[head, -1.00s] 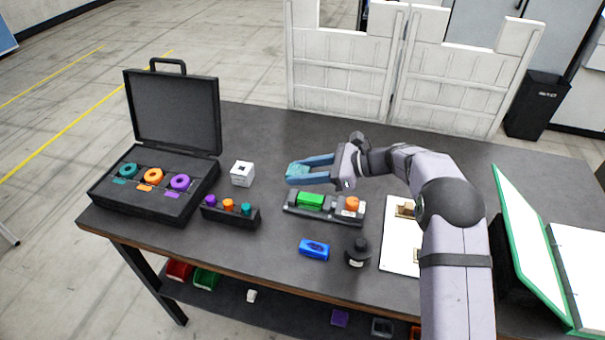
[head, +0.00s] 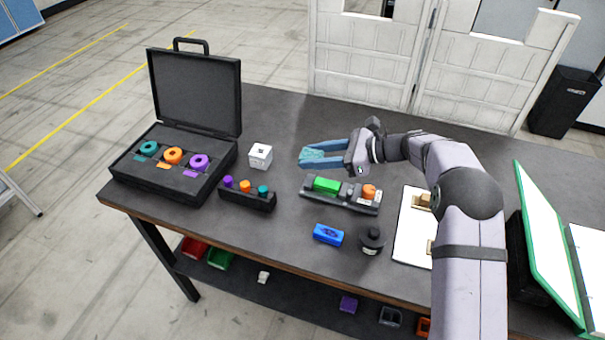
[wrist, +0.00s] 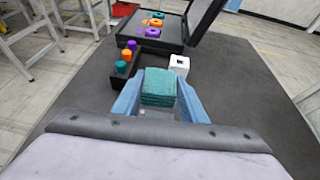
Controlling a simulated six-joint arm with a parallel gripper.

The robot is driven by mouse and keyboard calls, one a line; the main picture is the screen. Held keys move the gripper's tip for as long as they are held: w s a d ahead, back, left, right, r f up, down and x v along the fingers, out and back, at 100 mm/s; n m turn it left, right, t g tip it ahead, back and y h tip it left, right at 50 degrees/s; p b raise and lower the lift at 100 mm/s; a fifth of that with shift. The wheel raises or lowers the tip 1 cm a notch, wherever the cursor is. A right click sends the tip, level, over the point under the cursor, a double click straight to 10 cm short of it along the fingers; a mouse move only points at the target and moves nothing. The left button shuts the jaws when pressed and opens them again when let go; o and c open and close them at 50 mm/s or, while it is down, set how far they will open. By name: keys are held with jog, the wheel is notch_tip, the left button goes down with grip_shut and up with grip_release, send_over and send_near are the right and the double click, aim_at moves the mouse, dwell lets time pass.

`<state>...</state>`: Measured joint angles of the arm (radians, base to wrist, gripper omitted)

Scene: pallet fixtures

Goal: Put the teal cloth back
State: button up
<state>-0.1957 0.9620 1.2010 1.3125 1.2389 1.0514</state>
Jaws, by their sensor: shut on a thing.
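The teal cloth (wrist: 158,88) is a folded, block-like stack held between the two blue fingers of my gripper (head: 322,156). In the head view the cloth (head: 314,154) shows at the fingertips, above the table and behind the long fixture with the green block. My gripper is shut on it and points left. In the wrist view the fingers (wrist: 159,98) press on both sides of the cloth, with the white cube beyond to the right.
A white cube (head: 260,156) and a black holder (head: 247,199) with coloured pegs stand left of my gripper. An open black case (head: 174,187) holds three rings. A fixture (head: 340,198), a blue block (head: 328,234) and a dark bottle (head: 372,240) lie nearer the front.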

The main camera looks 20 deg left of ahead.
jog(key=s+a+n+g+b, duration=0.1)
jog(key=s+a+b, duration=0.2)
jog(key=a, duration=0.1)
jog(key=s+a+n+g+b, duration=0.1)
jog(key=s+a+b, duration=0.3)
jog(key=a, duration=0.1)
jog(key=s+a+r+n+g+b, duration=0.1)
jog(key=s+a+b, duration=0.3)
jog(key=shift+s+a+r+h, duration=0.1)
jog(key=shift+s+a+h, duration=0.15)
jog(key=shift+h, duration=0.05)
jog(key=s+a+r+m+t+b, duration=0.1)
jog(key=a+r+m+b, duration=0.1)
jog(key=a+b, duration=0.2)
jog(key=m+t+h, duration=0.3)
jog(key=m+t, duration=0.8)
jog(key=t, duration=0.1)
send_over(289, 174)
notch_tip(289, 174, down, 4)
jog(key=shift+w+f+b, duration=0.1)
jog(key=shift+f+b, duration=3.7)
jog(key=shift+f, duration=1.1)
